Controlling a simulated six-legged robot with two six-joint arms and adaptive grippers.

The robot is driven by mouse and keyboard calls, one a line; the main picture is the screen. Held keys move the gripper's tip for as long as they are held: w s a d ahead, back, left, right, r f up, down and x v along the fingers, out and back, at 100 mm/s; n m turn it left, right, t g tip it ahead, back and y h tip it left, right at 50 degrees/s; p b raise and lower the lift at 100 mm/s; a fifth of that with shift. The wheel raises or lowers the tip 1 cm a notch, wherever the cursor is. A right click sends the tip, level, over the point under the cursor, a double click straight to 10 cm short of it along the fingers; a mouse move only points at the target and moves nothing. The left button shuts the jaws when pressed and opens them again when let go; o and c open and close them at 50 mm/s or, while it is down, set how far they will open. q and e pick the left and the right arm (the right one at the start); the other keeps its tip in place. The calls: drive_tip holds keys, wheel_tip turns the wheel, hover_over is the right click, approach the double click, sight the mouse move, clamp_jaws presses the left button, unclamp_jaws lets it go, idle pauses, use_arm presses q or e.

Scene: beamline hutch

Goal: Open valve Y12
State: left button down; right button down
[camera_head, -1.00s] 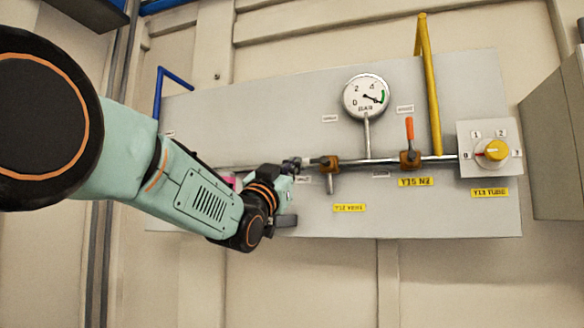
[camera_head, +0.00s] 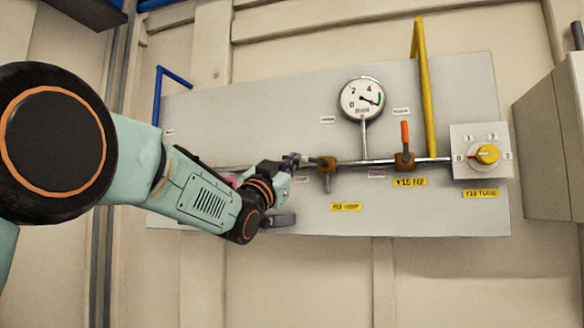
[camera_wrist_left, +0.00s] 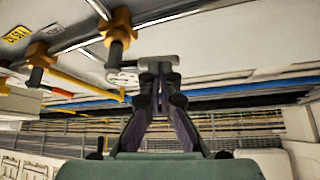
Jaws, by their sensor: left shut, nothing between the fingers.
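My left gripper (camera_head: 292,161) is shut and empty, at the pipe on the grey panel (camera_head: 250,120). It is just left of the brass valve above the yellow label "Y13 VENT" (camera_head: 346,207); whether it touches anything is unclear. In the left wrist view my fingers (camera_wrist_left: 160,72) are together, beside the nearer brass valve (camera_wrist_left: 120,28). That valve (camera_head: 327,164) has a short grey stem pointing down. No label reading Y12 is legible. My arm hides the panel's left part, where a pink patch (camera_head: 232,182) peeks out. My right gripper is not in view.
Another brass valve (camera_head: 404,161) has an upright orange handle, above label "Y15 N2". A gauge (camera_head: 362,98), a yellow pipe (camera_head: 424,90), a yellow selector knob (camera_head: 487,154) and a blue pipe (camera_head: 157,95) are on the panel. A grey cabinet (camera_head: 550,150) stands at right.

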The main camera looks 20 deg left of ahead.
use_arm(q)
drive_tip(key=shift+m+h, duration=0.5)
drive_tip(key=shift+m, duration=0.4)
drive_tip(key=shift+d+r+p, duration=0.15)
drive_tip(key=shift+d+r, duration=0.3)
drive_tip(key=shift+r, duration=0.45)
drive_tip(key=shift+d+r+p, duration=0.1)
drive_tip(key=shift+d+r, duration=0.3)
drive_tip(key=shift+r, duration=0.5)
drive_tip(key=shift+d+r+p, duration=0.15)
drive_tip(key=shift+d+r, duration=0.3)
drive_tip(key=shift+r, duration=0.45)
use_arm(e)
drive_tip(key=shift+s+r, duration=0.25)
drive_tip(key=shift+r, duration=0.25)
use_arm(q)
drive_tip(key=shift+s+a+f, duration=0.1)
drive_tip(key=shift+f, duration=0.05)
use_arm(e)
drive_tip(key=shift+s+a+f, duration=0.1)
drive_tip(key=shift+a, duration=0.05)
